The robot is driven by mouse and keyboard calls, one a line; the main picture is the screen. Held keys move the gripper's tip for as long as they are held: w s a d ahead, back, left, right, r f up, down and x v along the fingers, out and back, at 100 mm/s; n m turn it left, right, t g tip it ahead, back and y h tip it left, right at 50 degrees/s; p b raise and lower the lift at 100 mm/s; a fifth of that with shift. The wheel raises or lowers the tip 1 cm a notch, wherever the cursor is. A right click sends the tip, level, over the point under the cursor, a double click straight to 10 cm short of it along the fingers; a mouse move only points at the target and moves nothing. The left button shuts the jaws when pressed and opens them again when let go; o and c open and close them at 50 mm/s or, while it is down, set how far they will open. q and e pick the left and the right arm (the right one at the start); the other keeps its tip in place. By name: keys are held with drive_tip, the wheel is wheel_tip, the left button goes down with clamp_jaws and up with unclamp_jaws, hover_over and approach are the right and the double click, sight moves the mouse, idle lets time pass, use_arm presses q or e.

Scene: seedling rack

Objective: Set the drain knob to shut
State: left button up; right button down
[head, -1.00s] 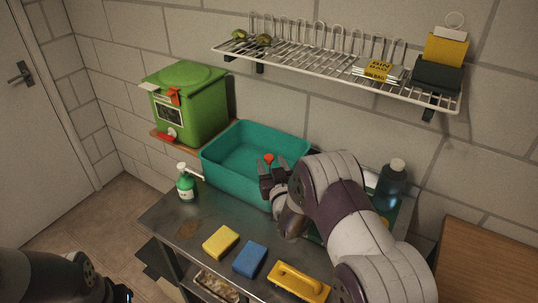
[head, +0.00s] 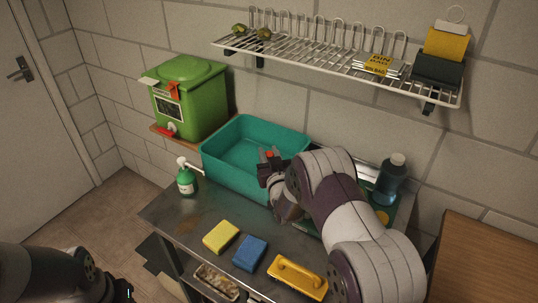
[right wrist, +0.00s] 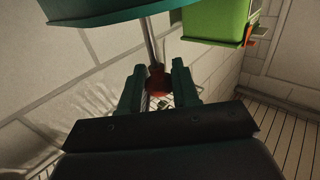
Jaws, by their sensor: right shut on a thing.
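A red knob (head: 269,154) shows as a small patch at the fingertips of my right gripper (head: 267,161) in the head view, in front of the teal basin (head: 226,174). In the right wrist view the dark red knob (right wrist: 158,84) sits at the lower end of a metal rod (right wrist: 151,42), between the two fingers of my right gripper (right wrist: 158,88). The gripper is shut on it. No marking for the knob's setting can be read. My left arm shows at the lower left of the head view, but its gripper is not visible.
A green bin (head: 190,98) stands behind the basin at left. A wire shelf (head: 310,52) hangs above. A dark bottle (head: 391,180) is at right.

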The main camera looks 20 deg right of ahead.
wheel_tip(320, 180, down, 4)
drive_tip(key=shift+r+b, duration=0.2)
drive_tip(key=shift+b, duration=0.9)
drive_tip(key=shift+r, duration=0.2)
drive_tip(key=c, duration=0.9)
unclamp_jaws()
use_arm(q)
wheel_tip(320, 180, down, 3)
drive_tip(key=shift+r, duration=0.1)
use_arm(e)
drive_tip(key=shift+o, duration=0.2)
drive_tip(key=shift+s, duration=0.1)
use_arm(q)
wheel_tip(320, 180, down, 2)
drive_tip(key=shift+f+b, duration=0.1)
drive_tip(key=shift+b, duration=0.65)
use_arm(e)
drive_tip(key=s+a, duration=0.1)
drive_tip(key=s, duration=1.1)
drive_tip(key=shift+s, duration=0.25)
